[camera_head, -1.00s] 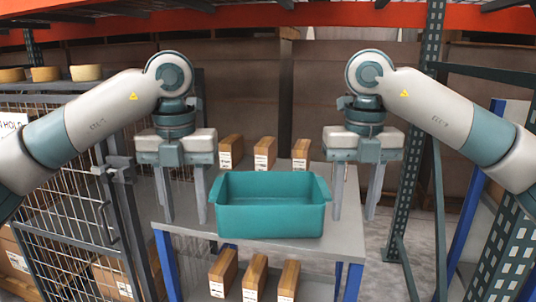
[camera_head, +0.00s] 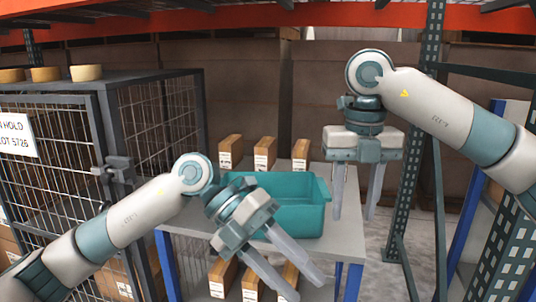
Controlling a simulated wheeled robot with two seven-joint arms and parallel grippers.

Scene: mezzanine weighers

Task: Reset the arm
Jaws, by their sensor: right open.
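My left gripper (camera_head: 290,268) is low in front of the table, tilted, with its fingers pointing down and to the right. Its fingers look apart with nothing between them. Its wrist covers the lower left part of the teal bin. My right gripper (camera_head: 354,213) hangs at the right of the teal bin, upright, fingers pointing down, open and empty.
The teal bin (camera_head: 300,219) stands on a grey table (camera_head: 190,221) with blue legs. Several wooden blocks stand behind it and on a lower shelf. A mesh cage (camera_head: 60,165) with round yellowish pieces (camera_head: 86,72) on top is at the left. A green rack post (camera_head: 408,180) is at the right.

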